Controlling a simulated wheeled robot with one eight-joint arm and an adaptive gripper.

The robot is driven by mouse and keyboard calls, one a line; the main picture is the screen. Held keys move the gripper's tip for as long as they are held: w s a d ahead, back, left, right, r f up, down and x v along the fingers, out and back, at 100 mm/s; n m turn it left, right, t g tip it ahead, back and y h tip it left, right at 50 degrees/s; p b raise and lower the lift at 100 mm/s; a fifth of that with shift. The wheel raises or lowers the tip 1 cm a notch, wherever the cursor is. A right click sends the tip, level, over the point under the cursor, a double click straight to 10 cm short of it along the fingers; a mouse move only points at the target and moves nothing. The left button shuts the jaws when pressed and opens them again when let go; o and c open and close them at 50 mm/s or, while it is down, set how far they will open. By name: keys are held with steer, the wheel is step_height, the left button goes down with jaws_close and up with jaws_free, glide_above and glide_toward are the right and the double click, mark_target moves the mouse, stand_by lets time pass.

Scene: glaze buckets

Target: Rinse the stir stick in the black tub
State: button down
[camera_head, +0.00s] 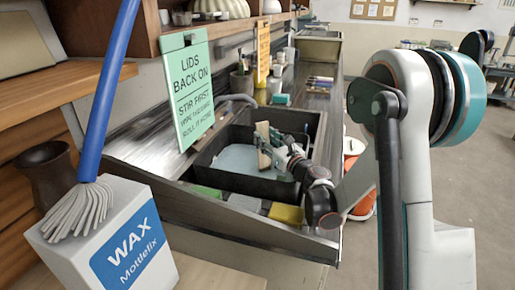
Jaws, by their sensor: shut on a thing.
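The black tub (243,183) sits in the counter in the middle of the view, with pale bluish water (238,160) in it. My gripper (268,148) reaches in over the tub's right side and is shut on the stir stick (262,134), a light wooden piece. The stick stands roughly upright over the tub, its top above the gripper. Its lower end is near the water, and I cannot tell how deep it goes. My gripper and wrist hide part of the tub's right side.
A yellow sponge (286,214) and a green one (207,191) lie along the counter's front. A green sign (187,88) stands at the tub's left. A wax box (108,240) and a blue-handled mop-like tool (108,95) fill the left foreground. A faucet (238,99) stands behind the tub.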

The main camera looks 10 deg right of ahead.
steer(key=shift+n+y, duration=0.3)
steer(key=shift+y, duration=0.1)
steer(key=a+r+p, duration=0.1)
steer(key=w+a+r+p, duration=0.1)
steer(key=r, duration=0.1)
steer(key=shift+a+r, duration=0.1)
steer(key=shift+a, duration=0.25)
step_height(320, 180, up, 13)
steer(key=p, duration=0.8)
steer(key=shift+w+p, duration=0.3)
steer(key=shift+w, duration=0.1)
steer(key=shift+r, duration=0.2)
step_height(320, 180, up, 5)
steer(key=p, duration=0.3)
glide_above(257, 128)
steer(key=shift+d+f, duration=0.1)
